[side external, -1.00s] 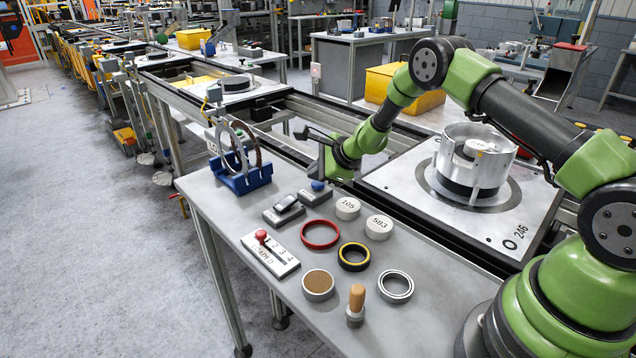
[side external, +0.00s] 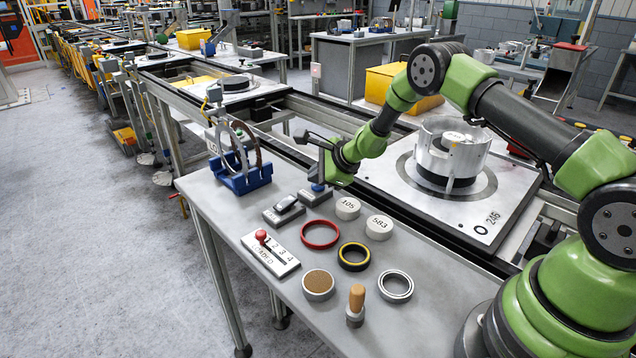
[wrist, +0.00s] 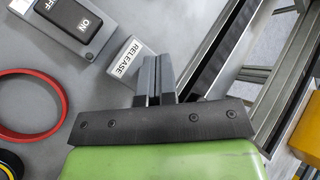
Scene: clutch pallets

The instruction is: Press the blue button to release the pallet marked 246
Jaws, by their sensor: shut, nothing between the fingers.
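The pallet (side external: 452,215) is a silver plate marked 246 on the conveyor beside the bench. It carries a round metal clutch housing (side external: 468,160). The blue button (side external: 317,188) sits on a grey box on the bench. My gripper (side external: 319,176) is shut and empty, pointing down right at the button; its tips appear to touch it. In the wrist view the shut fingers (wrist: 153,76) stand beside the RELEASE label (wrist: 125,56) and hide the button.
An ON/OFF switch (side external: 286,203) stands left of the button box. Two white discs, 105 (side external: 347,207) and 583 (side external: 379,227), lie to its right. Rings, a red-knobbed lever plate (side external: 270,254) and a wooden-handled tool (side external: 356,304) lie nearer. A blue stand (side external: 240,180) holds upright rings.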

